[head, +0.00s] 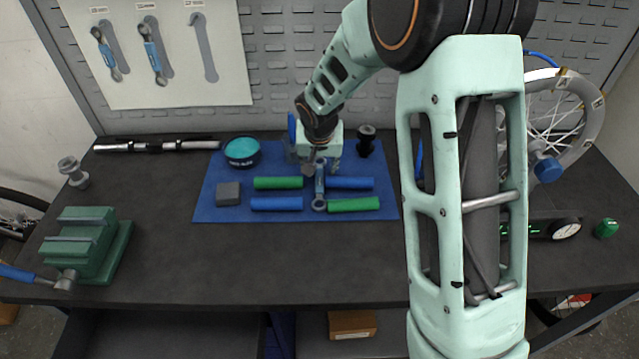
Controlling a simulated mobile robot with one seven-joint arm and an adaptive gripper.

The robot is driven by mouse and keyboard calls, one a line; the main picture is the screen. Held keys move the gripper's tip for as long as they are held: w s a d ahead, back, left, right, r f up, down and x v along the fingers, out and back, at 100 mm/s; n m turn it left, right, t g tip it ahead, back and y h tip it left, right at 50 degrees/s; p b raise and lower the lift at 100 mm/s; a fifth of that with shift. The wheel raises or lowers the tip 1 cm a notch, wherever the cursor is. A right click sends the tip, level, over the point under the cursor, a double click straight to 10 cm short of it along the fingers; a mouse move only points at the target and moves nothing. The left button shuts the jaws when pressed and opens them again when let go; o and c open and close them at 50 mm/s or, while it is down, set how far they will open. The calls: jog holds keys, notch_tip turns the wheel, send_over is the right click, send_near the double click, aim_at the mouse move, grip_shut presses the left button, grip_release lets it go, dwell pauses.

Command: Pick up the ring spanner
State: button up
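The ring spanner (319,187) has a blue middle and a bare metal ring at its near end. It lies lengthwise on the blue mat (230,209), between the green and blue grips on either side. My gripper (321,169) points down over the spanner's far end and hides that end. Grey finger parts show on both sides of the spanner, but I cannot tell how far apart the tips are or whether they touch it.
Green grips (278,183) and blue grips (276,204) lie close by. A grey block (228,194), a teal tin (242,152) and a dark upright part (366,141) stand around them. A green vice (85,245) is at the left. Two spanners (154,55) hang on the board. The front middle bench is clear.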

jog(key=shift+x, duration=0.8)
jog(key=shift+f, duration=0.15)
jog(key=shift+c, duration=0.6)
grip_shut()
